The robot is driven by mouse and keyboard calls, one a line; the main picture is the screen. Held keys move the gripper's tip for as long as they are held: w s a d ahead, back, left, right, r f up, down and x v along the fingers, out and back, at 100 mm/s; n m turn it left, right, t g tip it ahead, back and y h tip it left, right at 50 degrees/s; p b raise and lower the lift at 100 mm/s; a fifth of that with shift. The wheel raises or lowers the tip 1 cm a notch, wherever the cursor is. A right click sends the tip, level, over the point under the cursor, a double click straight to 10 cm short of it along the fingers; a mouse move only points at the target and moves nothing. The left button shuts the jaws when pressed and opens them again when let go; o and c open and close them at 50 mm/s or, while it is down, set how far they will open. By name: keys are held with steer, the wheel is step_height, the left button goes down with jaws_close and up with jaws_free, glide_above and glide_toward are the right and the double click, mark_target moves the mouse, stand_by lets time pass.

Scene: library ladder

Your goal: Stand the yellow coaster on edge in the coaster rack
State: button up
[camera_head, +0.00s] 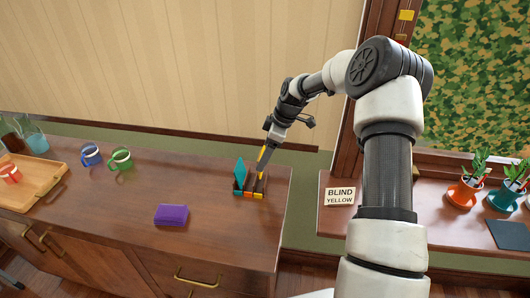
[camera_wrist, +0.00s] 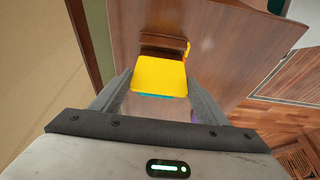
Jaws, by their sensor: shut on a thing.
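The yellow coaster (camera_wrist: 160,77) is held between the two fingers of my gripper (camera_wrist: 160,92) in the wrist view. In the head view the coaster (camera_head: 262,155) shows as a thin upright yellow strip below my gripper (camera_head: 268,146), at or just above the coaster rack (camera_head: 261,184). The small dark rack stands near the right end of the wooden cabinet top, with teal, orange and yellow marks along its front. A teal coaster (camera_head: 240,173) stands on edge in its left part. I cannot tell whether the yellow coaster's lower edge is inside a slot.
A purple block (camera_head: 172,215) lies in front of the rack, to the left. A "BLIND YELLOW" sign (camera_head: 340,196) and potted plants are on the sill at right.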

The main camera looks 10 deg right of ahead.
steer(key=shift+f+b, duration=0.3)
steer(key=shift+f, duration=0.45)
steer(key=shift+f+b, duration=2.1)
steer(key=shift+f, duration=0.4)
stand_by(1.2)
steer(key=o, duration=1.2)
steer(key=p+v, duration=0.1)
steer(key=v, duration=1.6)
steer(key=shift+r, duration=0.25)
steer(key=shift+d, duration=0.1)
